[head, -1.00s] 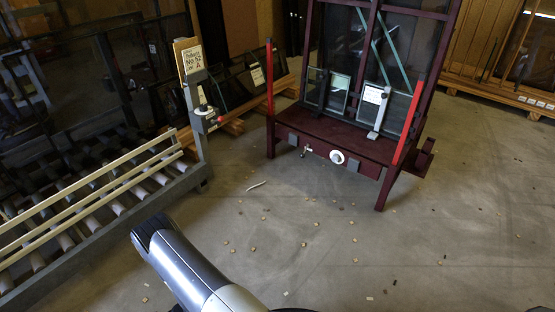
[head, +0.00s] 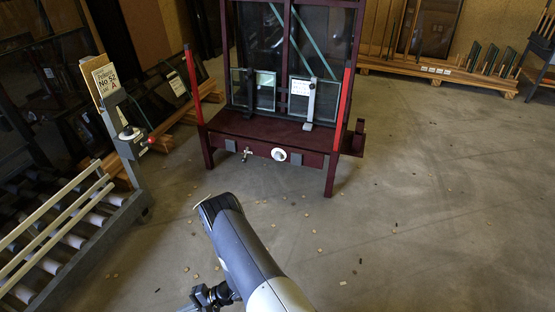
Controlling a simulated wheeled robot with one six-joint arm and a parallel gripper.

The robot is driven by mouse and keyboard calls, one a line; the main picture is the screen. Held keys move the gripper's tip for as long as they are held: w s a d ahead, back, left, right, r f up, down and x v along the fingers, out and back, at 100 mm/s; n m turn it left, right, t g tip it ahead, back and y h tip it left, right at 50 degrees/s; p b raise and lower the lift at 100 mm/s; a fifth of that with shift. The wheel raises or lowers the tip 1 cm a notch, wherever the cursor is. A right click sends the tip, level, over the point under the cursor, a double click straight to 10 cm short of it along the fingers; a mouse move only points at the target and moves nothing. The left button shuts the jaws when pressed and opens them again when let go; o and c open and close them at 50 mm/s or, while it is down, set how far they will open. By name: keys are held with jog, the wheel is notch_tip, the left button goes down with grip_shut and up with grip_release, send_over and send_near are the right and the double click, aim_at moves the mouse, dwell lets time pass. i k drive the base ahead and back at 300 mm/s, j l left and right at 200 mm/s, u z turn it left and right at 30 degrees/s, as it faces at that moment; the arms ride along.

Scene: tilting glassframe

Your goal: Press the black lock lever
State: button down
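A dark red tilting glass frame (head: 262,128) stands ahead on the floor, with glass panes behind its ledge. The front beam carries a small metal fitting (head: 247,154) and a white round knob (head: 279,154). I cannot tell which part is the black lock lever. My arm rises from the bottom, well short of the frame. A small black and metal part (head: 208,297), perhaps my gripper, shows at the bottom edge; its fingers are not clear.
A roller conveyor (head: 125,212) with pale rails stands at left. Its post has a control box with a red knob (head: 151,140) and a sign (head: 107,82). Small scraps litter the floor; the floor at right is open. Wooden racks (head: 435,72) line the back.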

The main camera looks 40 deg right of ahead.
aim_at(244, 161)
jog(key=i+z, duration=0.15)
jog(key=z, duration=0.3)
jog(key=i+z, duration=0.2)
jog(key=z, duration=0.25)
jog(key=i+j+z, duration=0.1)
jog(key=z, duration=0.35)
jog(key=i+j+z, duration=0.15)
jog(key=z, duration=0.3)
jog(key=i+j+z, duration=0.1)
jog(key=i+j, duration=0.15)
jog(key=i+j+z, duration=0.15)
jog(key=j, duration=0.35)
jog(key=i+j+z, duration=0.1)
jog(key=i+j, duration=0.15)
jog(key=j, duration=0.15)
jog(key=i+j+z, duration=0.1)
jog(key=j, duration=0.3)
jog(key=i, duration=0.1)
